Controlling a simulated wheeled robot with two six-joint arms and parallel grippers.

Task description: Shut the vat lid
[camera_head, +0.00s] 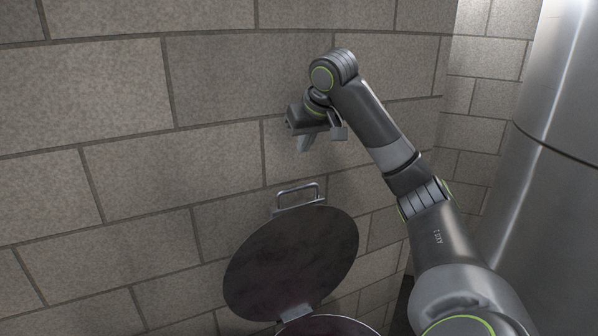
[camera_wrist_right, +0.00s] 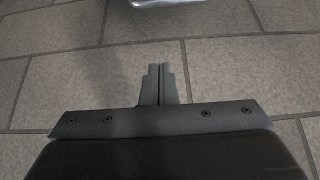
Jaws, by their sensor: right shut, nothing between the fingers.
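The vat lid (camera_head: 292,262) is a dark round disc that stands raised, with a metal handle (camera_head: 298,196) at its upper edge and a hinge at its lower edge. The vat (camera_head: 330,324) shows only as a rim at the bottom of the head view. My right gripper (camera_head: 305,146) is above the handle, apart from it, shut and empty. In the right wrist view the shut fingers (camera_wrist_right: 158,84) point at the wall, and part of a shiny metal piece, likely the handle (camera_wrist_right: 172,3), shows at the top edge. My left gripper is not in view.
A stone block wall (camera_head: 110,110) stands close behind the lid and gripper. A large shiny metal cylinder (camera_head: 545,190) stands at the right, beyond my right arm. The space left of the lid, in front of the wall, looks clear.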

